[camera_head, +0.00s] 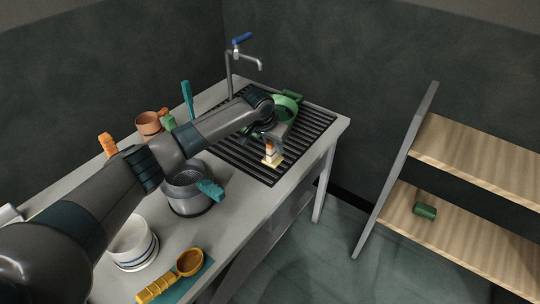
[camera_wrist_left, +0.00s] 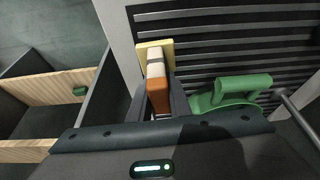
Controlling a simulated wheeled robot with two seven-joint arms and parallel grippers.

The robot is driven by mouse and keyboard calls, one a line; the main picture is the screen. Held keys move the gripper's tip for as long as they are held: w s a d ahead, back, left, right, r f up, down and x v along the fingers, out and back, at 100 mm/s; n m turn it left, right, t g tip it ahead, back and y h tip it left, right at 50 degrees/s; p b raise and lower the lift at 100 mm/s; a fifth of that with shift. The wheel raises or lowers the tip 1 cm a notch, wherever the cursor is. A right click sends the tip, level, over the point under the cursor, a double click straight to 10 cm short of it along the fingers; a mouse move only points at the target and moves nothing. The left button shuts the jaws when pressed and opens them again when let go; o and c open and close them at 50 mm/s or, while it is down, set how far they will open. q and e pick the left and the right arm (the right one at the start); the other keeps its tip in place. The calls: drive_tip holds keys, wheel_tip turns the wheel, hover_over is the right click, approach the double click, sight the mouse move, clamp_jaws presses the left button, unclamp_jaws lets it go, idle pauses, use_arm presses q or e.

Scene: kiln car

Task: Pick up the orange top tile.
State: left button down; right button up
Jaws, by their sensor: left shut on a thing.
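The orange top tile (camera_wrist_left: 158,96) is between the two fingers of my left gripper (camera_wrist_left: 158,104), which is shut on it. Beyond it in the left wrist view come a white tile (camera_wrist_left: 156,60) and a yellow tile (camera_wrist_left: 141,51). In the head view my left gripper (camera_head: 269,143) points down over the black slatted rack, with a little of the orange tile (camera_head: 268,148) showing. The white tile (camera_head: 270,153) and the yellow tile (camera_head: 272,162) are below it. I cannot tell whether the orange tile touches the white one. My right gripper is not in view.
A green handled vessel (camera_head: 287,106) stands on the rack (camera_head: 250,168) close behind my left gripper. A grey pot (camera_head: 187,194), a white bowl (camera_head: 133,247) and a yellow ladle (camera_head: 188,263) are on the counter.

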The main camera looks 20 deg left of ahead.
use_arm(q)
drive_tip(key=d+r+b, duration=0.2)
drive_tip(key=d+r, duration=0.4)
drive_tip(key=d, duration=0.3)
drive_tip(key=shift+s+d+b, duration=0.3)
drive_tip(key=shift+s+d, duration=0.05)
drive_tip(key=shift+s, duration=0.1)
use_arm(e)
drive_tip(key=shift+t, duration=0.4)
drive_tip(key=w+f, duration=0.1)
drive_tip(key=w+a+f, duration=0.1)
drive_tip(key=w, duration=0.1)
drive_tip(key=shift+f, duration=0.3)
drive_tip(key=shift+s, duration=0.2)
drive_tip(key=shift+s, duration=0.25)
